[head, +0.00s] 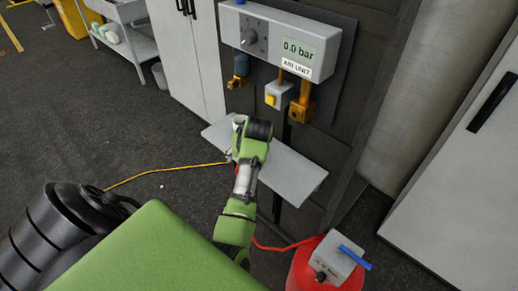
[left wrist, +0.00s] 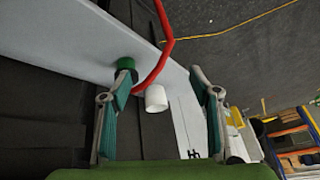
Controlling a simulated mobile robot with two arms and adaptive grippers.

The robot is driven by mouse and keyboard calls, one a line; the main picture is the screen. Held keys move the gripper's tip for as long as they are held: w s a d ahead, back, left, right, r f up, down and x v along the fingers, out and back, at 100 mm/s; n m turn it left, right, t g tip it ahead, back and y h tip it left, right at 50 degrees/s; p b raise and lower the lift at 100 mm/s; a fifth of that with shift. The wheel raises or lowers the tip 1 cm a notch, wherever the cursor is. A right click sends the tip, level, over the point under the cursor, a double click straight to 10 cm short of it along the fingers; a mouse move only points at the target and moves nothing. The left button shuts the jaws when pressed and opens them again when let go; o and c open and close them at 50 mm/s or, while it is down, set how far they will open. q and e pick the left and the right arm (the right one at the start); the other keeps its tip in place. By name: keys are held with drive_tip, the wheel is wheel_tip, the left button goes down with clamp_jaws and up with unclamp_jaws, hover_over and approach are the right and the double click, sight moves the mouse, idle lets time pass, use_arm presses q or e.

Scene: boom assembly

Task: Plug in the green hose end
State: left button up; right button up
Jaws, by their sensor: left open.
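In the left wrist view my left gripper (left wrist: 162,95) is open, its two teal fingers well apart. A green ring with a dark part below it (left wrist: 126,63), possibly the green hose end, is beside the left finger's tip, over the pale shelf (left wrist: 80,38). A red hose (left wrist: 169,38) curves down behind that finger; its end is hidden. A white cylinder (left wrist: 156,98) shows between the fingers. In the head view my left wrist covers most of the gripper above the grey shelf (head: 290,172). The air unit (head: 265,38) reads 0.0 bar. My right gripper is not in view.
Under the air unit hang a blue-and-brass fitting (head: 239,72), a grey block with a yellow button (head: 279,95) and a brass fitting (head: 301,105). A red tank (head: 322,268) with a blue lever stands at lower right. A yellow line (head: 150,173) crosses the floor.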

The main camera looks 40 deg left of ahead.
use_arm(q)
drive_tip(key=w+d+r+n+h, duration=0.1)
drive_tip(key=w+d+r+n, duration=0.1)
drive_tip(key=w, duration=0.7)
drive_tip(key=shift+d+r+n+g, duration=0.2)
drive_tip(key=shift+r+n+g, duration=0.1)
drive_tip(key=shift+r, duration=0.4)
drive_tip(key=shift+f, duration=0.1)
